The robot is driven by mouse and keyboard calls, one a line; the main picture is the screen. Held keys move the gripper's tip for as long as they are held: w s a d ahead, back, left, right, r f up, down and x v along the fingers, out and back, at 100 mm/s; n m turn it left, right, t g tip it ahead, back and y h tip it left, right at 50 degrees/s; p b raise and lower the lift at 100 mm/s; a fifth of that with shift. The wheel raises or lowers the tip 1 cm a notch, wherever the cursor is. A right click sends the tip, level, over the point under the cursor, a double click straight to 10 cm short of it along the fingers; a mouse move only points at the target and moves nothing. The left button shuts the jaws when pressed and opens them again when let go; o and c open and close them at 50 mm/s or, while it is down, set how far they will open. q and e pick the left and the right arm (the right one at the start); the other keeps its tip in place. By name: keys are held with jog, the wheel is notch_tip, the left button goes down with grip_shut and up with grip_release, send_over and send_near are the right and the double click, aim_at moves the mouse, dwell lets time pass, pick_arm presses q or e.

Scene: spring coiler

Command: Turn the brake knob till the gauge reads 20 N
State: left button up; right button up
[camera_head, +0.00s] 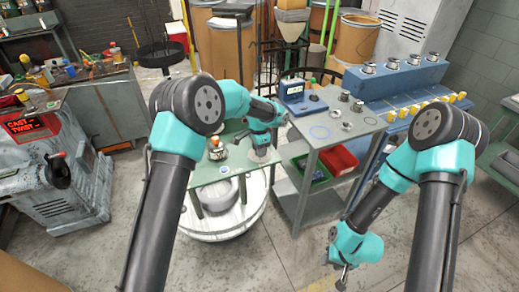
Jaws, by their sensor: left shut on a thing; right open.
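My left gripper (261,146) points down over the right side of the small green table (212,172). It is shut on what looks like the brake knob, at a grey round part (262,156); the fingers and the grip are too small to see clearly. A blue box with a display (293,90), which may be the gauge, stands on the grey bench to the right; its reading is too small to make out. My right gripper (343,280) is open and empty, low over the floor in front of the bench.
A small device with an orange part (216,150) stands on the green table, left of my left gripper. The grey bench (345,138) carries several metal parts; a red bin (339,160) sits below. A blue rack (405,85) stands behind.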

pick_arm(q)
jog(key=n, duration=0.4)
jog(key=shift+n, duration=0.3)
jog(key=shift+a+r+n, duration=0.1)
jog(key=shift+n, duration=2.2)
jog(key=o, duration=0.9)
jog(key=r, duration=1.1)
jog(key=a+r, duration=0.1)
jog(key=r, duration=0.5)
jog(key=shift+w+r, duration=0.15)
